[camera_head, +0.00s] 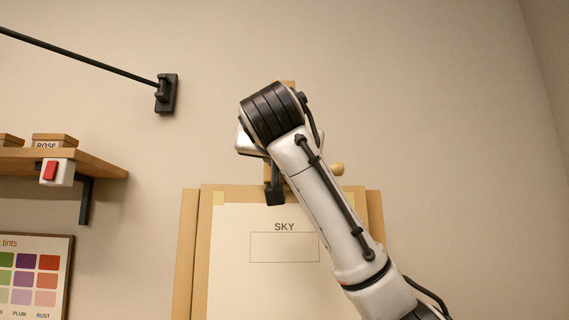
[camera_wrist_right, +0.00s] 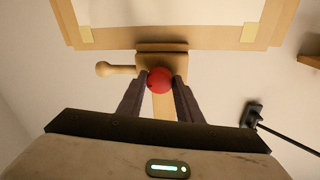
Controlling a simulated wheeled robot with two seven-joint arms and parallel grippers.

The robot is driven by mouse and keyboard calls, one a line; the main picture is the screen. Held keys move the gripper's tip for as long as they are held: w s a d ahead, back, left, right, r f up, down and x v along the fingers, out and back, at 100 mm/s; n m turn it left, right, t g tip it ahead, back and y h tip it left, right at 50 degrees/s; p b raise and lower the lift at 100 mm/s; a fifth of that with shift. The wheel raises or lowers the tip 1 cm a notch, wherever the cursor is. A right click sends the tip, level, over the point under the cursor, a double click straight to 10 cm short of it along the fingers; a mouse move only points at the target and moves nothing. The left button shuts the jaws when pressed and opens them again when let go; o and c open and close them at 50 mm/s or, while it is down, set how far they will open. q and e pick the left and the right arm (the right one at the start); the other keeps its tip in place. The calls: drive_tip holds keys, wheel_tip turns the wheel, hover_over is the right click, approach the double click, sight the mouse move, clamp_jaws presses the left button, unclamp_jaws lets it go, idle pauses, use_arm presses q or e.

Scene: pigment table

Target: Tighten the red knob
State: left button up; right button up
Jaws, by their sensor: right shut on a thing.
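The red knob (camera_wrist_right: 160,80) is a round ball on the wooden clamp block (camera_wrist_right: 175,57) of the easel, seen in the right wrist view. My right gripper (camera_wrist_right: 160,86) has one dark finger on each side of the knob and is shut on it. In the head view my right arm reaches up from the lower right. Its wrist covers the knob, and only a dark part of the right gripper (camera_head: 275,190) shows below it. My left gripper is in neither view.
The easel board holds a sheet marked SKY (camera_head: 240,285). A wooden peg (camera_head: 337,169) sticks out beside the clamp. At the left are a shelf (camera_head: 100,165) with boxes, a red switch (camera_head: 50,171), a tint chart (camera_head: 35,275) and a black wall bracket (camera_head: 166,93) with a rod.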

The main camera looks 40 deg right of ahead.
drive_tip(key=shift+s+d+n+t+y, duration=0.1)
drive_tip(key=shift+n+t+y, duration=0.3)
drive_tip(key=shift+n, duration=2.15)
drive_tip(key=shift+w+d+n+t+y, duration=0.1)
drive_tip(key=shift+n+t+y, duration=0.25)
drive_tip(key=shift+n, duration=2.15)
drive_tip(key=shift+s+n+t+y, duration=0.1)
drive_tip(key=shift+n+t+y, duration=0.25)
drive_tip(key=shift+n, duration=2.2)
drive_tip(key=shift+n+y, duration=0.3)
drive_tip(key=o, duration=1)
